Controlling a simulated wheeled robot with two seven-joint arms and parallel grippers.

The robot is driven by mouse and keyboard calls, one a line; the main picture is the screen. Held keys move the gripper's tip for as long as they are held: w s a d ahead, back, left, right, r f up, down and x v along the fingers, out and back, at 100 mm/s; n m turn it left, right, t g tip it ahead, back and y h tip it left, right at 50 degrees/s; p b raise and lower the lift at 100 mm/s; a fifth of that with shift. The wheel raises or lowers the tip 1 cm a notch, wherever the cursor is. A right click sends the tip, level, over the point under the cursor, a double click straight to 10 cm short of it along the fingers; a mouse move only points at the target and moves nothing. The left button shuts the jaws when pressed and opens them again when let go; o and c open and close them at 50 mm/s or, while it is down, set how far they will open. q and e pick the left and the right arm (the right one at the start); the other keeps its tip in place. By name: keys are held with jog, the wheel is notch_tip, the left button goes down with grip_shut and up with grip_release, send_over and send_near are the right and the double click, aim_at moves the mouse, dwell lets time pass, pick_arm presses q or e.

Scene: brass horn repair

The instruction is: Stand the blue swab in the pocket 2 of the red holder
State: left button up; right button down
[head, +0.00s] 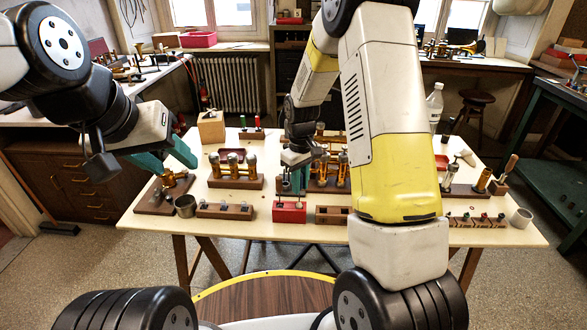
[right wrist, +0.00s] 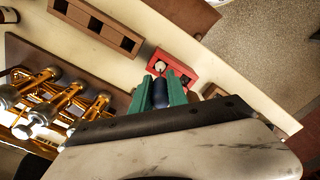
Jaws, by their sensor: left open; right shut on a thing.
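The red holder (head: 289,215) stands near the front edge of the table, in the middle. It also shows in the right wrist view (right wrist: 187,72), partly covered by my gripper. My right gripper (head: 293,188) is directly above the holder, its green fingers shut on the dark blue swab (right wrist: 160,92). A pale round end shows between the fingertips and the holder in the right wrist view. I cannot tell whether the swab's lower end is inside a pocket, or which one. My left gripper (head: 168,158) is open and empty at the left, above a brown stand.
Brown pocketed blocks stand left (head: 232,211) and right (head: 333,215) of the holder. Brass valve sets (head: 236,170) stand behind. A metal cup (head: 185,205) is at the left, and a white bottle (head: 434,106) at the back right.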

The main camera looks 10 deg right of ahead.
jog(key=shift+f, duration=0.65)
jog(key=c, duration=1.2)
grip_release()
notch_tip(320, 180, up, 8)
jog(key=shift+f, duration=0.1)
